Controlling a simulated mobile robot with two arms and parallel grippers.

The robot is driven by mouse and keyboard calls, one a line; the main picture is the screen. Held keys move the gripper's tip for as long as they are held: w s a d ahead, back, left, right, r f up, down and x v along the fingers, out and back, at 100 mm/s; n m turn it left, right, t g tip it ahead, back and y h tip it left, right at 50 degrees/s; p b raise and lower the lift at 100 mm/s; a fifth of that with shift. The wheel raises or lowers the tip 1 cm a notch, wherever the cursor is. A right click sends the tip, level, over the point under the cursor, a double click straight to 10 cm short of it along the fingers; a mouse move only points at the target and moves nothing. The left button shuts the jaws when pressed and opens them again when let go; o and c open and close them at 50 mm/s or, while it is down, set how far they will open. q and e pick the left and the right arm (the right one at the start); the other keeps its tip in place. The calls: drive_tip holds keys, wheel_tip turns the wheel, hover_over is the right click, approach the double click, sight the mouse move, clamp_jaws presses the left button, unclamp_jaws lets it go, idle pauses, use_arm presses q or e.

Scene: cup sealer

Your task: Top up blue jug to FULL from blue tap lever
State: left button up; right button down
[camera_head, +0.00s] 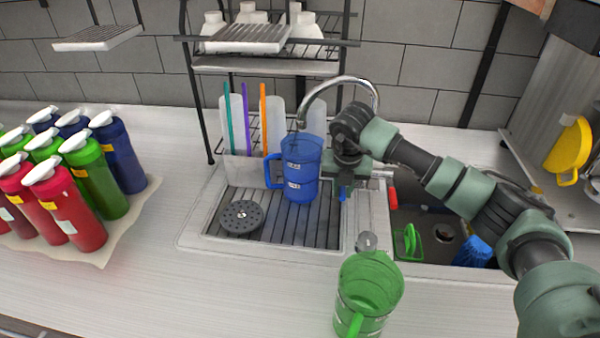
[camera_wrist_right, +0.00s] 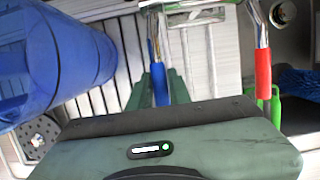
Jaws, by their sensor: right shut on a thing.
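The blue jug (camera_head: 301,172) stands upright on the ribbed drainer under the end of the curved metal tap (camera_head: 340,82). Its handle points left, and two pale labels show on its side. I cannot tell its water level. In the right wrist view the jug (camera_wrist_right: 55,60) fills the upper left. My right gripper (camera_head: 346,184) is beside the jug, shut on the blue tap lever (camera_wrist_right: 159,82), which shows between the fingers in the wrist view. The red tap lever (camera_wrist_right: 263,73) is to the right, apart from the gripper. My left gripper is not in view.
A green jug (camera_head: 369,290) stands on the counter in front. A round grey perforated disc (camera_head: 241,217) lies on the drainer. The sink (camera_head: 440,232) at right holds a green item and a blue brush. Several coloured bottles (camera_head: 75,210) stand at left. The left-front counter is clear.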

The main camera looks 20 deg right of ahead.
drive_tip(key=shift+w+d+r+p, duration=0.15)
drive_tip(key=shift+d+r+p, duration=0.1)
drive_tip(key=shift+r, duration=0.35)
drive_tip(key=shift+w+d+r+p, duration=0.1)
drive_tip(key=shift+w+r+p, duration=0.1)
drive_tip(key=shift+r, duration=0.4)
drive_tip(key=shift+s, duration=0.1)
drive_tip(key=shift+s+f, duration=0.1)
drive_tip(key=shift+f, duration=0.15)
idle(6.3)
